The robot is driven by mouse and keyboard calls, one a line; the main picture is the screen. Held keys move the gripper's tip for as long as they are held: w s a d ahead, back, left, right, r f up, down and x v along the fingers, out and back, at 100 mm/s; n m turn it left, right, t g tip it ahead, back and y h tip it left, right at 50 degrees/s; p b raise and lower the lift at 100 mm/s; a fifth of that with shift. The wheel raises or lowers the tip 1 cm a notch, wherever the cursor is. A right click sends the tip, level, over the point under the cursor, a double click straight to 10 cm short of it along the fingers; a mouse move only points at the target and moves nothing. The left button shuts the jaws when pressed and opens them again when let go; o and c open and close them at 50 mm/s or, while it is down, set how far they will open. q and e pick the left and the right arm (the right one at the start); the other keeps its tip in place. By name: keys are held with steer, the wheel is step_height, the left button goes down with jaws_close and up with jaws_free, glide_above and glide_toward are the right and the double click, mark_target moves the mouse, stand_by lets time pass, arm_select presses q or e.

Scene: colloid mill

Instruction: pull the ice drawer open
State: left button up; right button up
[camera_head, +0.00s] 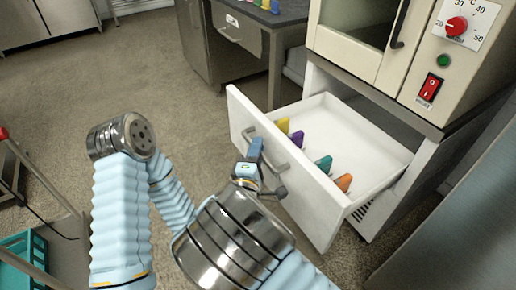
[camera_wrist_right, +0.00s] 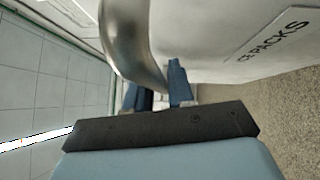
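The ice drawer (camera_head: 300,180) is a white drawer under the cream oven-like unit. It stands pulled well out, with its inside showing in the head view. Its front panel, lettered "CE PACKS" in the right wrist view (camera_wrist_right: 225,40), carries a curved metal handle (camera_head: 280,150). My right gripper (camera_head: 254,152) is at the handle. In the right wrist view the handle (camera_wrist_right: 130,45) runs down between the two blue fingertips (camera_wrist_right: 160,90), which are close together around it. The grip itself is partly hidden. My left gripper is not in view.
Yellow, purple, teal and orange pieces (camera_head: 323,163) stand in the drawer. The unit has a red knob (camera_head: 457,26) and switch. A dark-topped bench (camera_head: 270,18) is behind, and a teal crate (camera_head: 20,262) at lower left. Carpet floor (camera_head: 150,75) is clear left of the drawer.

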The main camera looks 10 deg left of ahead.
steer(key=o, duration=0.3)
steer(key=shift+s, duration=0.1)
steer(key=s+a+f, duration=0.1)
steer(key=s, duration=1.2)
steer(key=shift+s+a+f+b, duration=0.2)
steer(key=shift+a+f+b, duration=0.05)
steer(key=shift+f+b, duration=0.15)
